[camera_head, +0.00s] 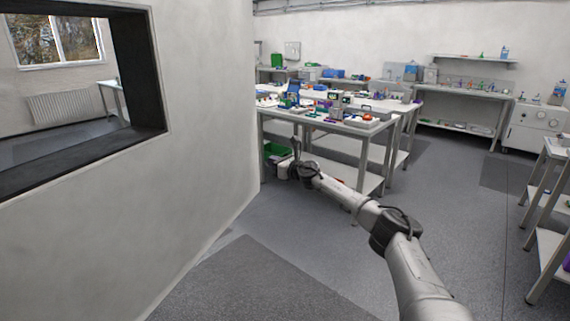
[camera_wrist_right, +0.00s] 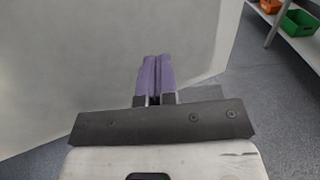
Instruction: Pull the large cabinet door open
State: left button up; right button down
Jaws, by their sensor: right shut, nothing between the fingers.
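No large cabinet door can be made out for certain in either view. My right gripper (camera_head: 296,148) is at the end of my outstretched right arm, small and far off in the head view, near the right end of a pale wall. In the right wrist view its purple fingers (camera_wrist_right: 154,78) are together with nothing between them. They point toward a plain pale surface (camera_wrist_right: 90,60); whether they touch it cannot be told, and no handle shows there. My left gripper is not in view.
The pale wall (camera_head: 205,110) with a dark-framed opening (camera_head: 150,70) fills the left. A cluttered workbench (camera_head: 375,128) stands just beyond my right gripper, with a green bin (camera_head: 276,151) below. A white unit (camera_head: 530,133) stands far right. Grey floor (camera_head: 445,210) is open.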

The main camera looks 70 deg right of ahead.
jog(key=s+p, duration=0.2)
jog(key=s, duration=0.2)
jog(key=shift+s+a+r, duration=0.1)
jog(key=shift+s+a, duration=0.05)
jog(key=shift+s, duration=0.05)
dwell(0.4)
